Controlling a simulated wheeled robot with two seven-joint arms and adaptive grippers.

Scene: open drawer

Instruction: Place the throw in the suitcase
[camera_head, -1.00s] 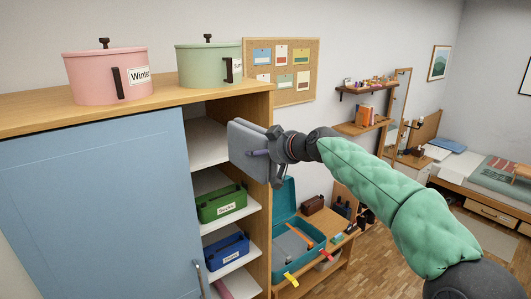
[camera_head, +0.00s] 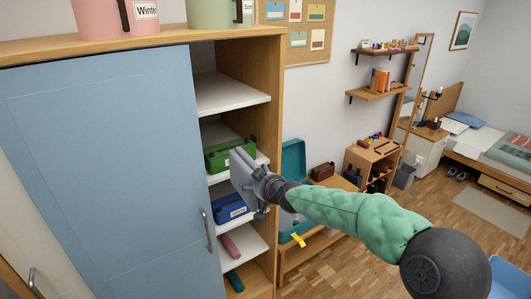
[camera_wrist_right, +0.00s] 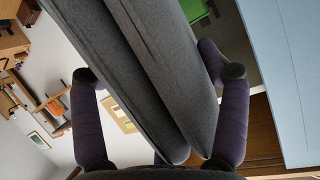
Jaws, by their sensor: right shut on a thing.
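The throw (camera_head: 240,172) is a grey folded cloth held in front of the cabinet's open shelves. My right gripper (camera_head: 252,183) is shut on it. In the right wrist view the throw (camera_wrist_right: 150,70) runs as thick grey folds between the dark fingers. The suitcase (camera_head: 292,161) is teal and stands open on a low wooden bench, its lid raised. It is to the right of the throw and beyond it. My right arm and gripper hide much of its base. My left gripper is not in view.
A cabinet with a closed blue door (camera_head: 100,170) stands at left. Its open shelves hold a green box (camera_head: 228,157) and a blue box (camera_head: 230,208). A yellow tag (camera_head: 299,240) hangs at the suitcase's front. Open wooden floor (camera_head: 345,265) lies to the right.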

